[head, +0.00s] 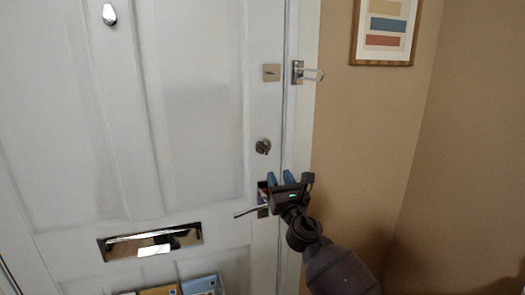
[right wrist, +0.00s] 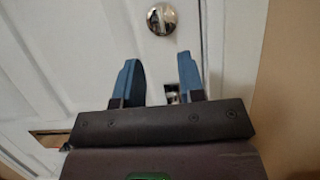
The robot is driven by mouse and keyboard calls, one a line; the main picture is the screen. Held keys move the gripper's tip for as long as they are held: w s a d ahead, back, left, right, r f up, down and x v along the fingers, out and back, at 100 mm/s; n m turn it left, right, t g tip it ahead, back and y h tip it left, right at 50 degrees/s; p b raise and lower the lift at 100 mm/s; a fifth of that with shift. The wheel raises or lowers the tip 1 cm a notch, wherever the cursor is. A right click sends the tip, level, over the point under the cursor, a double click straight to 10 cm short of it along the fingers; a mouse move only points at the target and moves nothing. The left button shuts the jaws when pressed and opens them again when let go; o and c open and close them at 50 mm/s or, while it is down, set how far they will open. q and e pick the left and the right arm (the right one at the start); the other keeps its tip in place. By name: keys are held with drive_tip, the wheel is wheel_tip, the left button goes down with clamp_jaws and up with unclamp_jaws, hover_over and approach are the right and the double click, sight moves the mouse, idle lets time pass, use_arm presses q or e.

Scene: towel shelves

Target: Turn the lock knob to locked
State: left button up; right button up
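The lock knob (head: 263,146) is a small round metal thumb-turn on the right side of the white door (head: 200,90). In the right wrist view the knob (right wrist: 161,18) shows at the top, beyond the fingertips, with its grip piece close to upright. My right gripper (head: 280,177) is just below the knob, in front of the door handle (head: 247,211), and apart from the knob. In the right wrist view its two blue fingers (right wrist: 160,68) are spread with nothing between them. The handle's plate is partly hidden behind the gripper. My left gripper is not in view.
A square metal plate (head: 271,72) and a swing-bar latch (head: 306,73) sit above the knob. A mail slot (head: 150,243) is low on the door. A framed picture (head: 385,30) hangs on the tan wall at right. Boxes (head: 202,285) stand at the door's foot.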

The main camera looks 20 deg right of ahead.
sight(267, 151)
drive_tip(key=b+x, duration=0.1)
drive_tip(key=x, duration=0.8)
drive_tip(key=shift+w+f, duration=0.1)
drive_tip(key=shift+f, duration=0.05)
drive_tip(key=shift+x, duration=0.95)
clamp_jaws()
